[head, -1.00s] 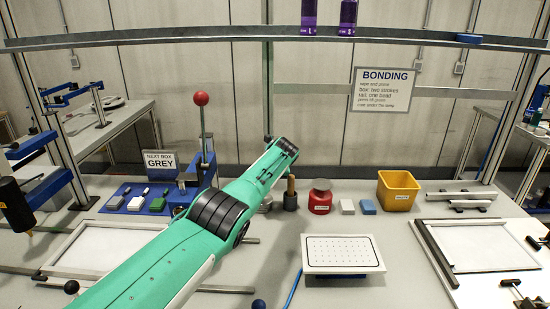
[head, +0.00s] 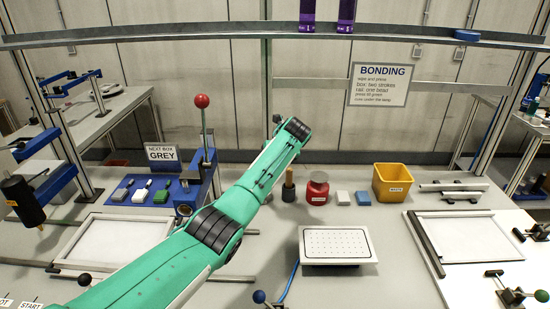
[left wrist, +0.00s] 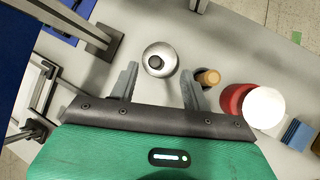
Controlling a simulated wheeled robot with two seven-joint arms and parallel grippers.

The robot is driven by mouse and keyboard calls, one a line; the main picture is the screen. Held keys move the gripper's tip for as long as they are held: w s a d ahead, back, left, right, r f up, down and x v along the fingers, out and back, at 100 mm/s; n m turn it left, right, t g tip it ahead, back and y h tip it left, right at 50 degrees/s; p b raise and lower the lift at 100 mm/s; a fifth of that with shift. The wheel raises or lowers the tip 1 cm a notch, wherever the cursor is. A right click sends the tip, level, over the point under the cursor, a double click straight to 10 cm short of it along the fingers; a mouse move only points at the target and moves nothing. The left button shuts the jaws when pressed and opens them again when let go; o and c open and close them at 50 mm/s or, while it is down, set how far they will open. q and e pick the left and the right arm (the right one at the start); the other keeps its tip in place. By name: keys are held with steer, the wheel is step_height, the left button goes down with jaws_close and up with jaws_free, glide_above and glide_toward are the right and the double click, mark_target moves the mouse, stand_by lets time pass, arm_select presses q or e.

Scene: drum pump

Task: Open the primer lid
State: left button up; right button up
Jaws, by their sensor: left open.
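In the left wrist view my left gripper (left wrist: 158,74) is open, with its two grey fingers apart and nothing held between them. A round silver pot or lid with a black knob (left wrist: 157,62) shows between and just beyond the fingertips. I cannot tell how far below them it is. To its right a tan-topped wooden handle (left wrist: 208,77) stands close to the right finger. Farther right is a red pot with a pale round top (left wrist: 264,107). In the head view the red pot (head: 318,190) carries a label too small to read. My left arm hides the silver thing and the left gripper there.
The wooden handle stands in a dark holder (head: 289,193). White and blue blocks (head: 363,199) and a yellow bin (head: 393,184) are to the right. A perforated white plate (head: 338,244) lies in front. A red-knobbed lever (head: 202,101) rises left of my arm.

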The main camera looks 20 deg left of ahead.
arm_select(q)
steer(key=shift+v, duration=1.3)
steer(key=shift+r, duration=0.1)
